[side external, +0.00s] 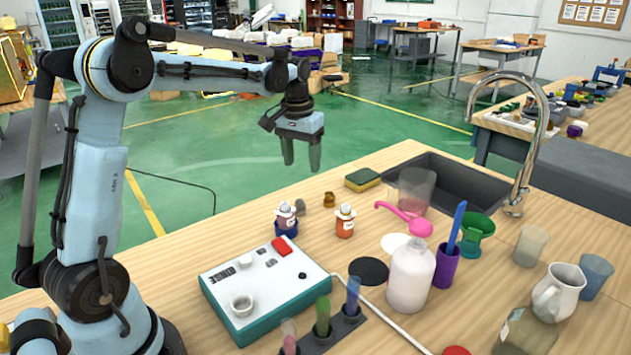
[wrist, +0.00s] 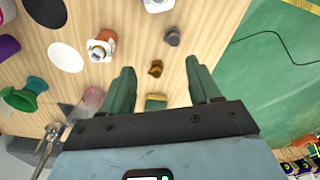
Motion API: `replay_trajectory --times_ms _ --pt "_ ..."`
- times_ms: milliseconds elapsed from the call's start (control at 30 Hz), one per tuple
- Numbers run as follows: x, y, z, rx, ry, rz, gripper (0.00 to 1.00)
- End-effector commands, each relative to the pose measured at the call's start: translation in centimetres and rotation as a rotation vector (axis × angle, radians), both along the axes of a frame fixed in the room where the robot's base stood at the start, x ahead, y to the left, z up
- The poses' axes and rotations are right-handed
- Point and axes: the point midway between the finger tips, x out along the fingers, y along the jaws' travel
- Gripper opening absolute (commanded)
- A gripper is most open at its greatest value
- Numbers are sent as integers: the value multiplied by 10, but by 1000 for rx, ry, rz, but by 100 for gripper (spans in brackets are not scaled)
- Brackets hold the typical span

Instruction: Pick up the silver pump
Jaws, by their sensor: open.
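A small dark grey piece, which looks like the silver pump (side external: 301,207), stands on the wooden table near its far left edge. It also shows in the wrist view (wrist: 172,36), ahead of my fingers. A gold-brown pump (side external: 329,199) stands close beside it, and it shows between the finger directions in the wrist view (wrist: 156,68). My gripper (side external: 301,155) is open and empty, raised high with its fingers pointing down. In the wrist view my gripper (wrist: 163,90) has its two green-grey fingers wide apart. It touches neither piece.
A yellow sponge (side external: 362,179) lies by the sink (side external: 465,185). A control box (side external: 265,285) and a tall faucet (side external: 535,130) also stand there.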

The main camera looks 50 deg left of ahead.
Motion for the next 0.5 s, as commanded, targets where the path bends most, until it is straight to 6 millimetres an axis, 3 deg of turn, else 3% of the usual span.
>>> replay_trajectory --times_ms 200,367,500 --pt "11 28 -20 -26 67 52 62" --pt "13 33 -30 -31 80 60 62" --pt "13 33 -50 -31 80 60 62"
